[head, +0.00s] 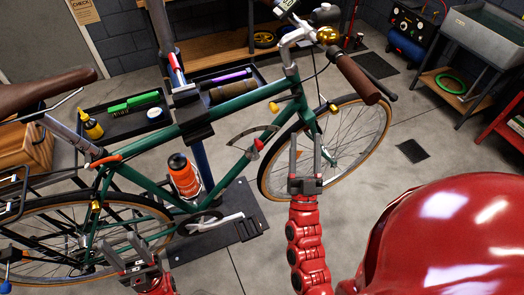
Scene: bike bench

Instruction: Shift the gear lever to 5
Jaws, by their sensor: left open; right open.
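The green bike (243,101) is held in a repair stand. The numbers on the plate are too small to read, so I cannot tell the lever's setting. My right gripper (305,143) is open and empty, pointing up, right of the lever and in front of the front wheel in the picture. My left gripper (121,250) is open and empty at the lower left, by the rear wheel and crank, well away from the lever.
An orange bottle (184,177) sits on the frame left of the lever. The front wheel (372,135) is close to my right gripper. Trays with tools (88,117) are behind the frame. The stand's base plate (256,208) lies below. The floor at right is mostly open.

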